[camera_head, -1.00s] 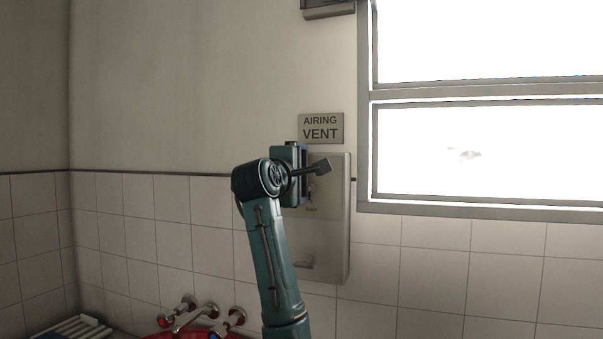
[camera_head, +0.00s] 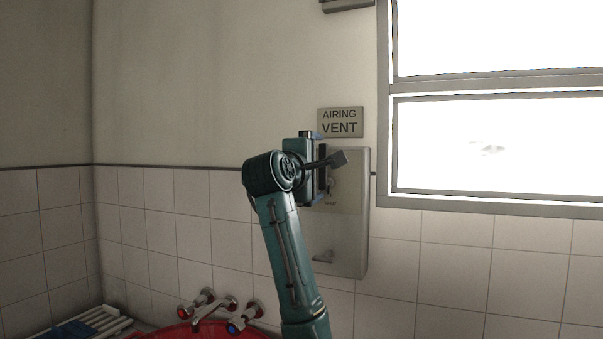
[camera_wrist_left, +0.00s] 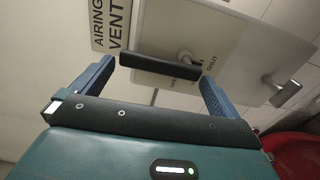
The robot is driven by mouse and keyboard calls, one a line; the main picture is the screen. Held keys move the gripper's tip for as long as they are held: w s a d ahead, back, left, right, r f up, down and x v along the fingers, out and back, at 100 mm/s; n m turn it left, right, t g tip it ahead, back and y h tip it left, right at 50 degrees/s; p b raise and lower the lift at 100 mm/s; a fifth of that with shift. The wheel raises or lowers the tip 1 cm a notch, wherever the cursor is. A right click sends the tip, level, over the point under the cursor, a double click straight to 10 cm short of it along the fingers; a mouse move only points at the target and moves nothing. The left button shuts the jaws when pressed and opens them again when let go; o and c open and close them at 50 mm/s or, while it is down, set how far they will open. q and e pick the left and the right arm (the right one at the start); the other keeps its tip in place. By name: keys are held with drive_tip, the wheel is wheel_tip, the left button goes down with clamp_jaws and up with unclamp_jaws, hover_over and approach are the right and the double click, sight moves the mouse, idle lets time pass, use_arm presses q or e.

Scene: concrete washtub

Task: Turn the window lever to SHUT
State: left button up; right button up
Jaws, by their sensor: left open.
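The window lever (camera_wrist_left: 160,66) is a black bar on a metal stem in front of a pale wall box (camera_head: 351,225). In the left wrist view the bar lies across the gap between my fingertips, and I cannot tell whether they touch it. The box face carries a SHUT label (camera_wrist_left: 212,60) and another label partly hidden behind the bar. My left gripper (camera_wrist_left: 157,72) is open, its blue fingers on either side of the bar. My right gripper is out of view.
An AIRING VENT sign (camera_head: 340,122) hangs above the box. A smaller metal handle (camera_head: 323,256) sits low on the box. A bright window (camera_head: 490,145) is on the right. Taps (camera_head: 222,310) and a red basin (camera_head: 205,330) are below, with a slatted rack (camera_head: 85,324) at lower left.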

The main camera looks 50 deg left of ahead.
use_arm(q)
drive_tip(key=b+v, duration=0.1)
drive_tip(key=v, duration=1)
drive_tip(key=shift+b, duration=0.4)
drive_tip(key=shift+w+a, duration=0.1)
